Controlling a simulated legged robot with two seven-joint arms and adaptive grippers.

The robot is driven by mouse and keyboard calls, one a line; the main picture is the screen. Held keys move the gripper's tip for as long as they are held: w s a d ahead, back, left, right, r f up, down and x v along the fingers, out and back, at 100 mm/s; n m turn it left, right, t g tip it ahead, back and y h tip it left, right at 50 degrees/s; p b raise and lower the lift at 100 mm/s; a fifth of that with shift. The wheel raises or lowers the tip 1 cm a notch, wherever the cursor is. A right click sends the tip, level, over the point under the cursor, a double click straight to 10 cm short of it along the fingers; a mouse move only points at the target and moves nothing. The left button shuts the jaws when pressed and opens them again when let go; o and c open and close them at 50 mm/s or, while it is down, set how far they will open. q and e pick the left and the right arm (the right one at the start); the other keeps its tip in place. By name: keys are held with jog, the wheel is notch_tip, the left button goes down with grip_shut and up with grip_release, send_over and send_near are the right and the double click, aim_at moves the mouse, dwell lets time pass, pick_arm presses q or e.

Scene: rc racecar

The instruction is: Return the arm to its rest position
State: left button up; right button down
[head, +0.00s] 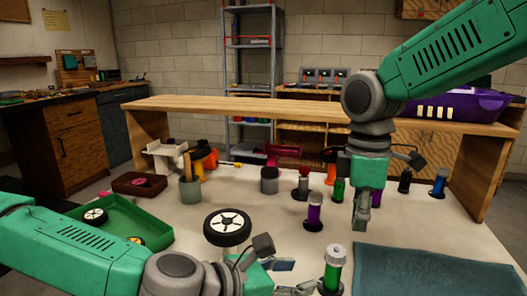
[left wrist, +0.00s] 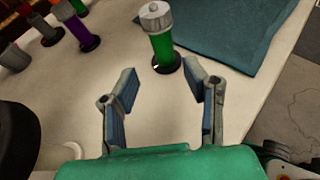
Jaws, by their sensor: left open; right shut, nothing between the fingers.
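My left gripper (head: 295,277) is open, low over the table at the bottom centre of the head view. In the left wrist view its two fingers (left wrist: 163,82) are spread with nothing between them. A green cylinder with a silver cap (head: 332,270) stands upright just right of these fingertips. It also shows just beyond the fingers in the left wrist view (left wrist: 162,45). My right gripper (head: 361,215) points down over the table at right of centre, shut and empty. A purple cylinder (head: 314,212) stands to its left.
A teal mat (head: 430,272) lies at the front right. A wheel (head: 228,228) is beside my left wrist. A green tray (head: 155,232) with wheels is at left. Several coloured cylinders and a grey cup (head: 190,191) stand farther back. A purple car body (head: 460,104) sits on the raised wooden shelf (head: 230,105).

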pick_arm(q)
jog(key=shift+s+a+r, duration=0.1)
jog(key=shift+s+a, duration=0.05)
jog(key=shift+a, duration=0.05)
